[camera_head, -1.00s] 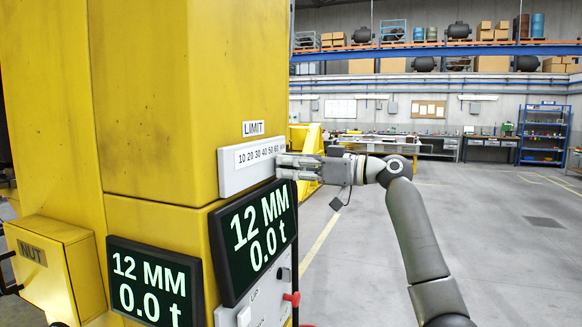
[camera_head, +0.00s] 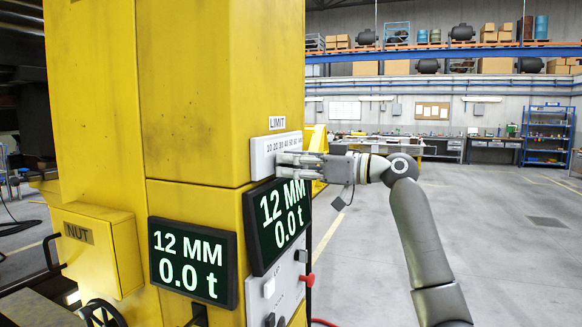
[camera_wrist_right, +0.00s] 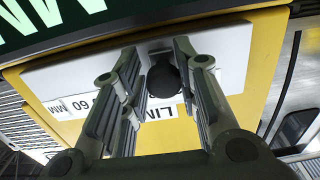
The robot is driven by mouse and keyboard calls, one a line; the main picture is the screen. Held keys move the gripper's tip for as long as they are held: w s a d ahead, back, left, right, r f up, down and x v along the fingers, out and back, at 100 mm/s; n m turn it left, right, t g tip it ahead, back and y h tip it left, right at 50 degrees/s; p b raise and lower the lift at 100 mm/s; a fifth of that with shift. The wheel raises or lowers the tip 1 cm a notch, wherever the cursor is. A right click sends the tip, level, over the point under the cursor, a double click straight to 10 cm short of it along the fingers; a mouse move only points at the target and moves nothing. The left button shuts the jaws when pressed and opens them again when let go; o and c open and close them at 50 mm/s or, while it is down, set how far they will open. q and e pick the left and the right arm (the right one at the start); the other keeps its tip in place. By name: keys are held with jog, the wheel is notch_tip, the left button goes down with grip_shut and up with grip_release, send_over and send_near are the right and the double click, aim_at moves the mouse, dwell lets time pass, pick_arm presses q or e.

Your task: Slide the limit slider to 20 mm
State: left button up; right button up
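The limit panel (camera_head: 258,158) is a white plate on the yellow column, under a LIMIT label (camera_head: 277,123) and printed with a scale of numbers. My right gripper (camera_head: 280,160) is in front of its lower right part in the head view and hides the slider there. In the right wrist view a dark round knob (camera_wrist_right: 163,81) on the white plate, seemingly the slider, lies between the parted fingers of my right gripper (camera_wrist_right: 158,62). The right-hand finger looks closer to it; contact cannot be told. My left gripper is not in view.
Two dark displays, one on the column's front (camera_head: 193,287) and one below the limit panel (camera_head: 254,248), read 12 MM and 0.0 t. A yellow NUT box (camera_head: 88,265) juts out at left. A control panel with a red knob (camera_head: 306,281) is below. The floor at right is clear.

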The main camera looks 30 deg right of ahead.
jog(key=shift+o, duration=1.2)
jog(key=shift+s+a+r, duration=0.1)
jog(key=shift+s+a, duration=0.15)
jog(key=shift+a, duration=0.05)
jog(key=shift+s+d, duration=0.2)
jog(key=shift+d, duration=0.2)
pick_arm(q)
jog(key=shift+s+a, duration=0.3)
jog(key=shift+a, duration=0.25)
pick_arm(e)
jog(key=v, duration=1.1)
jog(key=shift+s, duration=0.2)
